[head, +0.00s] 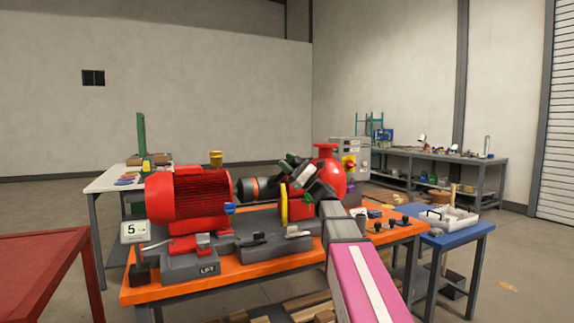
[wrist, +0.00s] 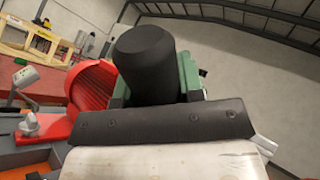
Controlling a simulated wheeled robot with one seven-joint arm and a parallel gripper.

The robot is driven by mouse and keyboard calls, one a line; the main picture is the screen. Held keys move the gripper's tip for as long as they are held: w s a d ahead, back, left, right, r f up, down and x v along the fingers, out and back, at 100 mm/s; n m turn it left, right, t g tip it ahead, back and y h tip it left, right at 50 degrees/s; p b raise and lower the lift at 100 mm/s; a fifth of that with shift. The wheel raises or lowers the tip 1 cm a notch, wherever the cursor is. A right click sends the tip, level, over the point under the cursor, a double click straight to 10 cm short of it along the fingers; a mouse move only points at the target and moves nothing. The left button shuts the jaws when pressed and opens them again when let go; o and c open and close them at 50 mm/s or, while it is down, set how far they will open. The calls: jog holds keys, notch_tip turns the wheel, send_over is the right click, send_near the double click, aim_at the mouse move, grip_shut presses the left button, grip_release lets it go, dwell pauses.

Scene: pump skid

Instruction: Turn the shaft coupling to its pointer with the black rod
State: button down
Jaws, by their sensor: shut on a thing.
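My gripper (head: 292,172) is at the middle of the skid, over the space between the red motor (head: 188,195) and the red pump (head: 328,160). In the wrist view, its green-sided jaws are shut on the black rod (wrist: 146,62), whose thick round end faces the camera. The shaft coupling (head: 262,188), dark with an orange-brown band, shows between the motor and my gripper. Its right side is hidden by my gripper. I cannot tell whether the rod touches the coupling. A yellow upright piece (head: 284,204) stands right of the coupling; I cannot make out the pointer.
The skid stands on an orange table (head: 160,294). A blue table (head: 462,234) with a white tray (head: 448,216) is at right. A red table (head: 40,262) is front left.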

jog(key=shift+s+d+r, duration=0.25)
jog(key=shift+s+r, duration=0.2)
jog(key=shift+s, duration=0.25)
jog(key=shift+s+d+r, duration=0.25)
jog(key=shift+s+r, duration=0.15)
jog(key=shift+s, duration=0.25)
